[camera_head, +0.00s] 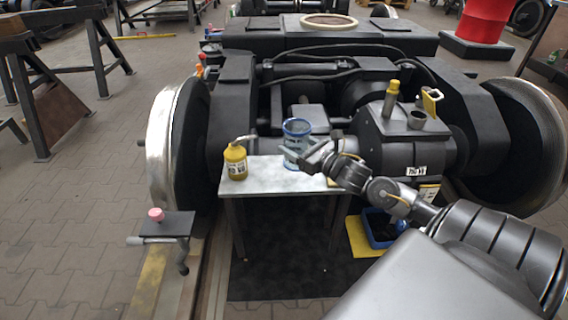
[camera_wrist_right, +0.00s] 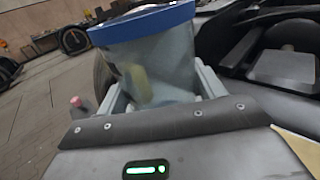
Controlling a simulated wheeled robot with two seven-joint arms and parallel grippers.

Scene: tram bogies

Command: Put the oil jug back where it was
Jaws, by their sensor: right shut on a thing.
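The oil jug (camera_head: 297,130) is a clear, greyish jug with a blue rim, roughly upright at the back right part of the small metal table (camera_head: 262,185). My right gripper (camera_head: 309,158) reaches in from the right and is shut on its body. In the right wrist view the jug (camera_wrist_right: 165,65) fills the space between the two fingers, and its inside is seen only dimly. I cannot tell whether its base touches the table top. My left gripper is not in view.
A yellow bottle (camera_head: 235,162) with a bent spout stands on the table's left side. The dark bogie gearbox (camera_head: 398,140) with a yellow-capped filler (camera_head: 391,98) lies behind and right. A blue tray (camera_head: 379,232) sits low at the right. The table's front is bare.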

